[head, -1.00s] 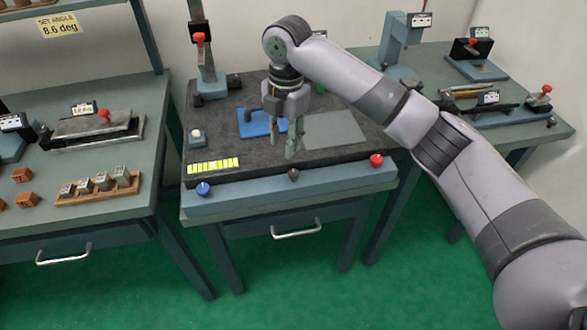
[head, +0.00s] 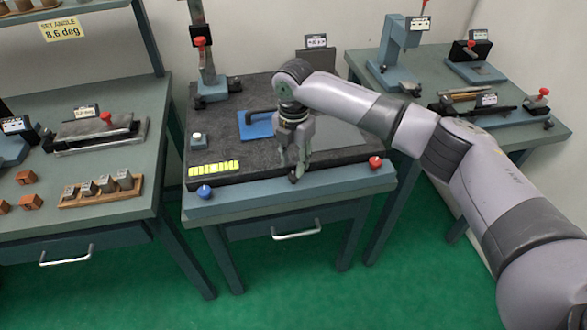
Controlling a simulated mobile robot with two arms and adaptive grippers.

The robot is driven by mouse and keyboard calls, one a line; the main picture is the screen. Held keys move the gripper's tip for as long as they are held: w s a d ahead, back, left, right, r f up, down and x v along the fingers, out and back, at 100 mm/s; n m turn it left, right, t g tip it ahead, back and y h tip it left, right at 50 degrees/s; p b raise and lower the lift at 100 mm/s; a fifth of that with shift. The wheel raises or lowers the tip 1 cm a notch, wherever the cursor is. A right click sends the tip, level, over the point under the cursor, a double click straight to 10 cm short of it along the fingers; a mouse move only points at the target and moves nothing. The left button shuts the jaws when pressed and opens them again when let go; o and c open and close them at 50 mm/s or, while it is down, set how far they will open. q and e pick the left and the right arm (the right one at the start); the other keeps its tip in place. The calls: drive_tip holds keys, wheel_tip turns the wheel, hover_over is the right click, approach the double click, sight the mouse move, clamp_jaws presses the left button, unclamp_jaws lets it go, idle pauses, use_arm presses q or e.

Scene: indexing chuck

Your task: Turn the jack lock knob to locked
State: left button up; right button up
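The bench in the middle has three knobs along its front edge: a blue one (head: 204,192) at the left, a small dark one (head: 293,179) in the middle and a red one (head: 376,162) at the right. No readable label shows which is the jack lock knob. My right gripper (head: 294,168) points down at the middle dark knob, its fingertips just above or beside it. The fingers partly cover that knob, and I cannot tell whether they touch it or how far apart they are. My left gripper is out of view.
A red-handled column (head: 206,65) stands behind. Side benches hold other fixtures.

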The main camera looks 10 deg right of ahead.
sight(294, 175)
drive_tip(key=shift+f, duration=2.2)
drive_tip(key=shift+c, duration=0.3)
clamp_jaws()
